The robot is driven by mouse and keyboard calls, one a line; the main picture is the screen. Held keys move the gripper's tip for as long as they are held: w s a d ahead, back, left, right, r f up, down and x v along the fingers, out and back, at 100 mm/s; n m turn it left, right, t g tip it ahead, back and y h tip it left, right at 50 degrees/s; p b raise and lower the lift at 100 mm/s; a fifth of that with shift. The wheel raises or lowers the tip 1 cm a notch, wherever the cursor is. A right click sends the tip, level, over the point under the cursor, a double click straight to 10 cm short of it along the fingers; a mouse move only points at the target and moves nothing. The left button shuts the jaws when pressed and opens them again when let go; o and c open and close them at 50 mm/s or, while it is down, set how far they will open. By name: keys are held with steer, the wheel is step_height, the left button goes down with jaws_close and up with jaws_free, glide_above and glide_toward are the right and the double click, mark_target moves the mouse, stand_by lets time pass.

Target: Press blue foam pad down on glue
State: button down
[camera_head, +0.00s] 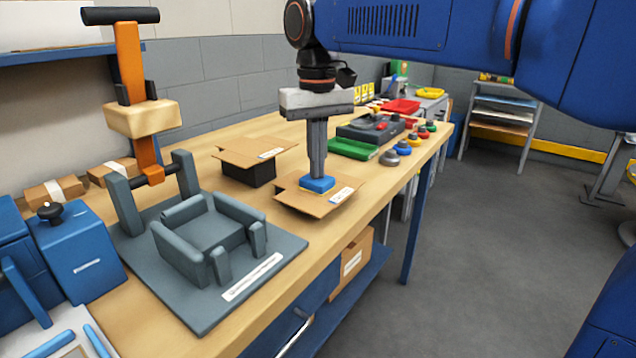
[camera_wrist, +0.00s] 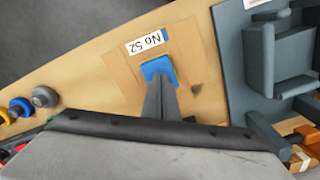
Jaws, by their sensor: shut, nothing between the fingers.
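The blue foam pad (camera_head: 318,184) lies flat on a cardboard blank (camera_head: 293,201) on the workbench. A thin yellowish edge shows around the pad, and any glue under it is hidden. My gripper (camera_head: 317,176) points straight down with its fingers together and its tips at the top of the pad. In the wrist view the fingertips (camera_wrist: 160,76) overlap the blue pad (camera_wrist: 152,68), touching it or nearly so. A white label reading "No 52" (camera_wrist: 146,42) is on the blank beside the pad.
A grey fixture (camera_head: 215,240) with an orange-handled press (camera_head: 140,110) stands at the left. A dark box with cardboard flaps (camera_head: 248,160) is behind the blank. A green tray (camera_head: 352,149) and several coloured knobs (camera_head: 413,137) are farther back. The bench's front edge is close to the blank.

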steer(key=shift+r, duration=0.15)
step_height(320, 180, up, 8)
stand_by(1.6)
steer(key=s+d+f+m+t, duration=0.1)
steer(key=s+d+f, duration=0.35)
steer(key=d, duration=0.35)
steer(key=s+d+f+m+t, duration=0.1)
steer(key=s+d+f, duration=0.4)
steer(key=d, duration=0.4)
steer(key=s+d+f+m+t, duration=0.1)
steer(key=s+d+f, duration=0.4)
steer(key=f, duration=0.5)
steer(key=s+d+f+m+t, duration=0.1)
steer(key=s+d+f, duration=0.4)
steer(key=f, duration=0.5)
steer(key=shift+s+t, duration=0.4)
steer(key=shift+s, duration=0.2)
